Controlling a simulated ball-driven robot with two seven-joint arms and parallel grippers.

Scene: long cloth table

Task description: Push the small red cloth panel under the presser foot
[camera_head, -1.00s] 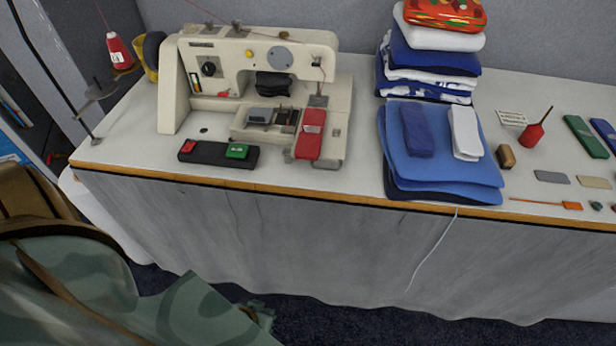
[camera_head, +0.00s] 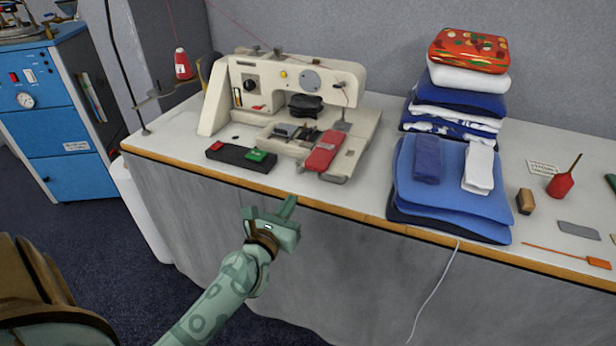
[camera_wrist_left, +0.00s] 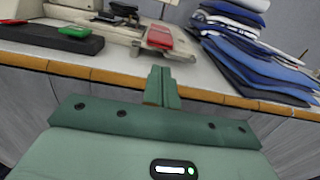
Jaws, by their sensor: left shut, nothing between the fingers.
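The small red cloth panel (camera_head: 325,151) lies on the sewing machine's bed, at the front right of the needle area. It also shows in the left wrist view (camera_wrist_left: 159,37). The cream sewing machine (camera_head: 222,100) stands on the table; its presser foot area (camera_head: 342,126) is just behind the panel's far end, too small to tell whether they touch. My left gripper (camera_head: 290,206) is shut and empty, in front of the table edge and below the panel, apart from it. In the left wrist view its fingers (camera_wrist_left: 161,87) point toward the panel. My right gripper is not in view.
A black pedal-like box with red and green buttons (camera_head: 240,156) lies left of the panel. Folded blue cloths (camera_head: 450,205) and a stack of fabric (camera_head: 455,104) stand to the right. The wooden table edge (camera_head: 340,211) runs between my gripper and the machine.

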